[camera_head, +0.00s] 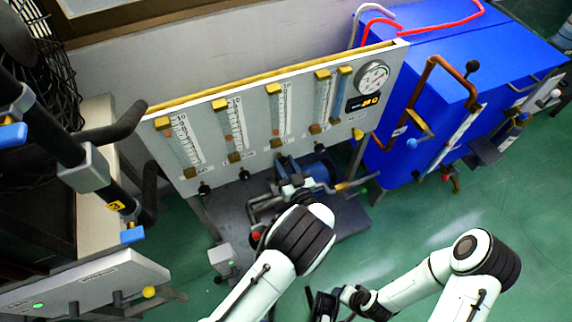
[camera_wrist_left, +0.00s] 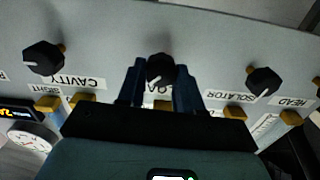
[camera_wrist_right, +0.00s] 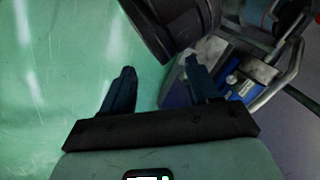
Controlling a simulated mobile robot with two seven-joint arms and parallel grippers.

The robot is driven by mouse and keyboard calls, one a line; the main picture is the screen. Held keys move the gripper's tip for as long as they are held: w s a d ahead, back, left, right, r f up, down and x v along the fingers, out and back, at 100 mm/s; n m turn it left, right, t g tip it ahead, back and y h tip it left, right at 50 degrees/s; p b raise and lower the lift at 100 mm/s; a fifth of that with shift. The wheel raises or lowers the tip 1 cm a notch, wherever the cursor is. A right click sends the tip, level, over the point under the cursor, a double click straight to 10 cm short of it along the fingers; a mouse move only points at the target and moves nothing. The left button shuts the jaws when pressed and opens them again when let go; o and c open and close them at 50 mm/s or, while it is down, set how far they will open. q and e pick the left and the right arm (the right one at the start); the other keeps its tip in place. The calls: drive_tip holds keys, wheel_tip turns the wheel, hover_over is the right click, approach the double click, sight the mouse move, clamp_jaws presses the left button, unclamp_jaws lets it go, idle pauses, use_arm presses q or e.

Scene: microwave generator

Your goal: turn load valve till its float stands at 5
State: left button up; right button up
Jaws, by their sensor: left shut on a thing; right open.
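The load valve is a black knob (camera_wrist_left: 160,68) with a white pointer line, in the middle of the left wrist view. Its label is partly covered by my gripper. The fingers of my left gripper (camera_wrist_left: 159,85) stand on both sides of the knob and are shut on it. In the head view my left gripper (camera_head: 287,180) is at the panel's lower edge and the knob is hidden there. The load flow tube (camera_head: 281,108) is third from the left on the panel; its float is too small to read against the scale. My right gripper (camera_wrist_right: 158,85) is open and empty.
The white panel (camera_head: 215,165) carries other tubes and the isolator knob (camera_wrist_left: 263,81) and cavity knob (camera_wrist_left: 44,57), close beside my left fingers. A dial gauge (camera_head: 373,77) is at its right end. A blue cabinet (camera_head: 440,60) stands right; green floor (camera_head: 400,220) lies in front.

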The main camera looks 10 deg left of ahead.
use_arm(q)
drive_tip(key=n, duration=0.3)
drive_tip(key=shift+s+f+b, duration=0.1)
drive_tip(key=shift+b, duration=0.2)
drive_tip(key=shift+a+n+b, duration=0.1)
drive_tip(key=shift+n+b, duration=0.35)
drive_tip(key=shift+n, duration=1.65)
use_arm(e)
drive_tip(key=shift+w+d+f+t, duration=0.2)
drive_tip(key=shift+w+d+f, duration=0.1)
drive_tip(key=shift+w+f, duration=0.25)
drive_tip(key=shift+w+d+f+t, duration=0.2)
drive_tip(key=shift+w+d+f, duration=0.15)
drive_tip(key=shift+w, duration=0.35)
use_arm(q)
drive_tip(key=o, duration=1)
drive_tip(key=shift+o, duration=0.2)
drive_tip(key=p+v, duration=0.1)
drive_tip(key=v, duration=1.2)
drive_tip(key=shift+s+p, duration=0.2)
drive_tip(key=shift+p, duration=0.2)
use_arm(e)
drive_tip(key=s, duration=0.1)
drive_tip(key=s+a+r, duration=0.1)
drive_tip(key=r, duration=0.1)
drive_tip(key=shift+s+a+g, duration=0.25)
drive_tip(key=shift+s+g, duration=0.15)
